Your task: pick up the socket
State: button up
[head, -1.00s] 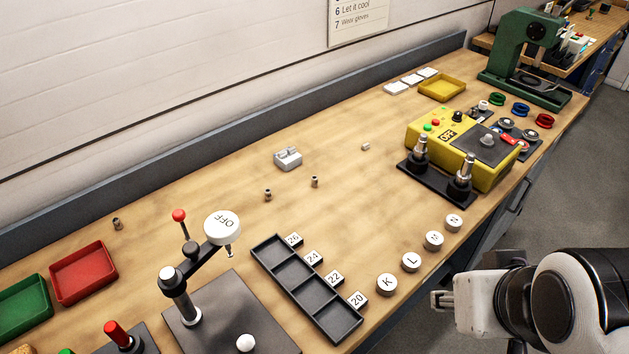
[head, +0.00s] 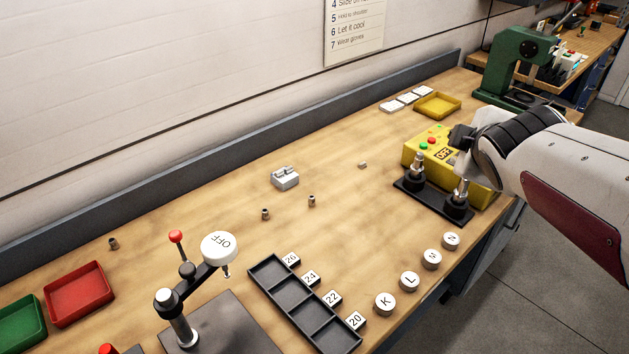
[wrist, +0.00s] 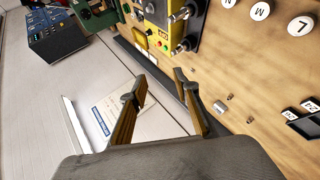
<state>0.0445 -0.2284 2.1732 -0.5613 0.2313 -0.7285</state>
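Several small metal cylinders that look like sockets stand on the bench in the head view: one (head: 265,214) and another (head: 312,201) in front of the grey block, and one (head: 113,244) far left near the red tray. A smaller light piece (head: 363,165) lies farther right. I cannot tell which one the task means. My gripper (wrist: 159,74) is open and empty in the wrist view, its two fingers apart. In the head view it is above the yellow control box, well to the right of the cylinders, and its fingers are hard to make out.
The grey block (head: 285,178) sits mid-bench. The yellow control box (head: 420,151) and two-post black stand (head: 432,198) are under my arm. The back middle is clear.

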jog(key=w+a+f+n+t+y, duration=0.1)
jog(key=w+a+f+n+y, duration=0.15)
jog(key=w+n, duration=0.4)
jog(key=w+a+f+n+y, duration=0.1)
jog(key=w+a+n+y, duration=0.1)
jog(key=w+a+n, duration=0.35)
jog(key=w+a+f+n+t+y, duration=0.1)
jog(key=w+a+n+y, duration=0.15)
jog(key=w+n, duration=0.5)
jog(key=n+g+y, duration=0.8)
jog(key=n+g, duration=0.1)
jog(key=n, duration=0.9)
send_near(312, 201)
jog(key=w+a, duration=0.2)
jog(key=shift+w+r+m, duration=0.15)
jog(key=shift+w+m, duration=0.1)
jog(key=shift+w, duration=0.05)
jog(key=shift+s+f+g, duration=0.35)
jog(key=shift+g, duration=0.05)
jog(key=shift+a, duration=0.1)
jog(key=shift+x, duration=1.25)
